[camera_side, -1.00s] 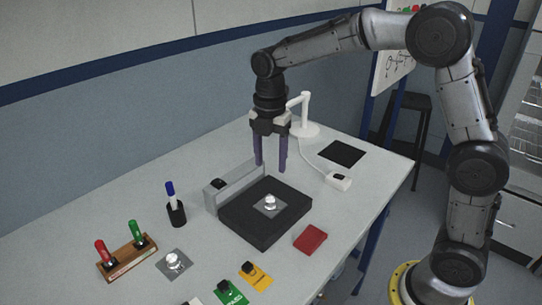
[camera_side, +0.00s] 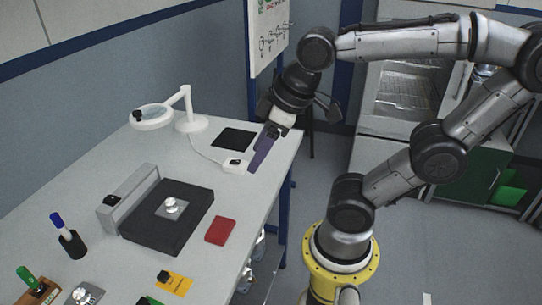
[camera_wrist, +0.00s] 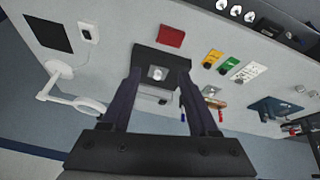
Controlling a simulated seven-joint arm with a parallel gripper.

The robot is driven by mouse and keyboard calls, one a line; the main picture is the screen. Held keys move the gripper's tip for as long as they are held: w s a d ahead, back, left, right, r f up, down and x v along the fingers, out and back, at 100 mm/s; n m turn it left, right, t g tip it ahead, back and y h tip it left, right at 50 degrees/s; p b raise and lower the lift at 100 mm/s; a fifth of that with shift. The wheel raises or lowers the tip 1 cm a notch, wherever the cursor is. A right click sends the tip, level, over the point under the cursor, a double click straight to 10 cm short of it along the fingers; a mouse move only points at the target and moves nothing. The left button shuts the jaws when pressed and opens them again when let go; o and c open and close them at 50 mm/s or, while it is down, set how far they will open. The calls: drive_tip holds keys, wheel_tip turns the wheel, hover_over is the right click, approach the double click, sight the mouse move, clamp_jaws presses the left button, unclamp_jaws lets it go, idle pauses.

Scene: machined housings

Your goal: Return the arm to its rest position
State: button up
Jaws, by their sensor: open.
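My gripper (camera_side: 262,150) hangs in the air at the table's right edge in the side view, clear of the things on the table. Its two purple fingers also show in the wrist view (camera_wrist: 164,100), spread apart with nothing between them. From the side, one finger mostly hides the other. The black block (camera_side: 165,232) lies on the table to the lower left of my gripper, with a round metal housing (camera_side: 171,206) on its top plate. In the wrist view, the block (camera_wrist: 160,62) shows beyond the fingers.
On the table (camera_side: 75,180) are a white magnifier lamp (camera_side: 188,115), black pad (camera_side: 233,139), small white box (camera_side: 236,166), red block (camera_side: 220,231), pen cup (camera_side: 71,243), yellow card (camera_side: 174,284) and another metal part (camera_side: 84,294). Open floor lies right of the table.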

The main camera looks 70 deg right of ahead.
drive_tip(key=shift+s+f+m+t, duration=0.15)
drive_tip(key=shift+s+f+m, duration=0.15)
drive_tip(key=shift+s+m, duration=0.3)
drive_tip(key=shift+s+f+m+t, duration=0.15)
drive_tip(key=shift+s+f+m, duration=0.15)
drive_tip(key=shift+s+m, duration=0.3)
